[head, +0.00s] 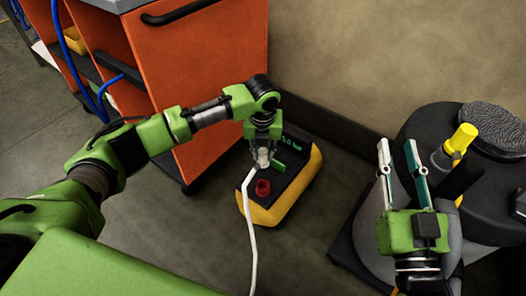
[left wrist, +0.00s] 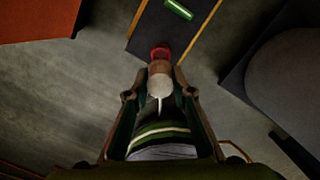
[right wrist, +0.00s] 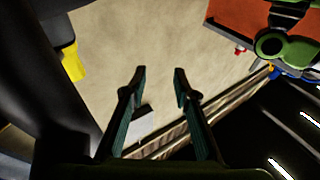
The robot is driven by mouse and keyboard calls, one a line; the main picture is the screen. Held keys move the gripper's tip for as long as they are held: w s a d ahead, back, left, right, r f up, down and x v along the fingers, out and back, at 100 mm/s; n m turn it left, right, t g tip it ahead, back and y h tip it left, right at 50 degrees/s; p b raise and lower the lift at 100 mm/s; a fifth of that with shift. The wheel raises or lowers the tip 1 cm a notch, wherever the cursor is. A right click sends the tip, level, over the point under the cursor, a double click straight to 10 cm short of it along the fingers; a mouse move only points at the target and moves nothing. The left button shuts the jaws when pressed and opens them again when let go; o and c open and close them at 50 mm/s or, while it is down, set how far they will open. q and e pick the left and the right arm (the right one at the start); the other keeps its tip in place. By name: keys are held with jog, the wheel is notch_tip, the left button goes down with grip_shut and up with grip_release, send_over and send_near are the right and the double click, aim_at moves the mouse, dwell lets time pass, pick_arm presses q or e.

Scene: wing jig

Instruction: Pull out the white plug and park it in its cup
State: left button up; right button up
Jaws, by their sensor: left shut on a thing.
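The white plug (head: 263,155) is between the fingers of my left gripper (head: 263,150), above the dark top of a yellow and black box (head: 285,205). Its white cable (head: 252,225) hangs down to the floor. In the left wrist view the white plug (left wrist: 160,86) sits between the fingertips, close to a red ring-shaped part (left wrist: 160,53). The red part (head: 262,187) is on the box in the head view. I cannot tell whether the plug touches it. My right gripper (head: 400,160) is open and empty, off to the right.
A green display (head: 291,142) is on the box. An orange cabinet (head: 210,70) stands at the left and a wall behind. A dark round machine with a yellow cylinder (head: 461,138) stands at the right, near my right gripper. Floor in front of the box is clear apart from the cable.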

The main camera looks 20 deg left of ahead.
notch_tip(320, 180, down, 9)
jog(key=d+g+h+p, duration=0.1)
jog(key=g, duration=0.3)
jog(key=shift+d+r+p, duration=0.15)
jog(key=shift+r+p, duration=0.05)
jog(key=shift+p, duration=0.1)
dwell(0.7)
jog(key=shift+s+r, duration=0.1)
